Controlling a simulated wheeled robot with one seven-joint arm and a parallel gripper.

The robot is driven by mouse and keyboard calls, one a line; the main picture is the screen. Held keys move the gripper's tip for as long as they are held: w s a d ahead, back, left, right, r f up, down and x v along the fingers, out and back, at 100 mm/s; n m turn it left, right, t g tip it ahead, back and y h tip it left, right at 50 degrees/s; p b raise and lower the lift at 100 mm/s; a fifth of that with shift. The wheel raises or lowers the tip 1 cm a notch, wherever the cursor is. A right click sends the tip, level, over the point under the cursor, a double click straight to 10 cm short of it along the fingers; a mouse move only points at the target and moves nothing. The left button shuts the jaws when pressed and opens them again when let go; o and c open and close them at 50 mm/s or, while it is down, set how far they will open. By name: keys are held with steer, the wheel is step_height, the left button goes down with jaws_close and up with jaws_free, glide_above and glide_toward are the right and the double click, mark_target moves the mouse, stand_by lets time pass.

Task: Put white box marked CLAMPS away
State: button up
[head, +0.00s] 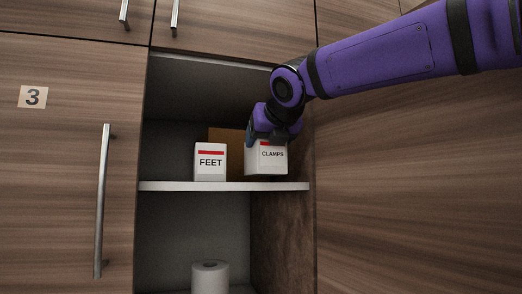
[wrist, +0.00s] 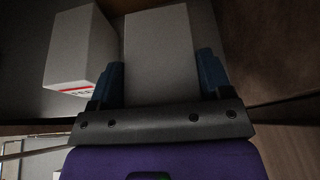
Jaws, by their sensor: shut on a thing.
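The white box marked CLAMPS (head: 266,160) has a red stripe above its label. It is inside the open cabinet, at the right end of the upper shelf (head: 220,187). My gripper (head: 268,137) comes from the upper right and is shut on the box from above. In the wrist view, the box (wrist: 161,55) sits between the two blue fingers of my gripper (wrist: 160,78). The box's base is at or just above the shelf; I cannot tell whether it touches.
A white box marked FEET (head: 210,162) stands just left on the same shelf, with a small gap. A brown item (head: 226,136) shows behind. A white roll (head: 210,277) is on the level below. The cabinet's right wall (head: 282,225) is close to the held box.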

steer(key=shift+w+a, duration=0.3)
steer(key=shift+w, duration=0.55)
steer(key=shift+w+a, duration=0.25)
steer(key=shift+w, duration=0.55)
steer(key=shift+w+a, duration=0.3)
steer(key=shift+w, duration=0.55)
steer(key=shift+w+f, duration=0.2)
steer(key=shift+s+f, duration=0.1)
steer(key=shift+f, duration=0.4)
steer(key=o, duration=1.1)
steer(key=v, duration=1.2)
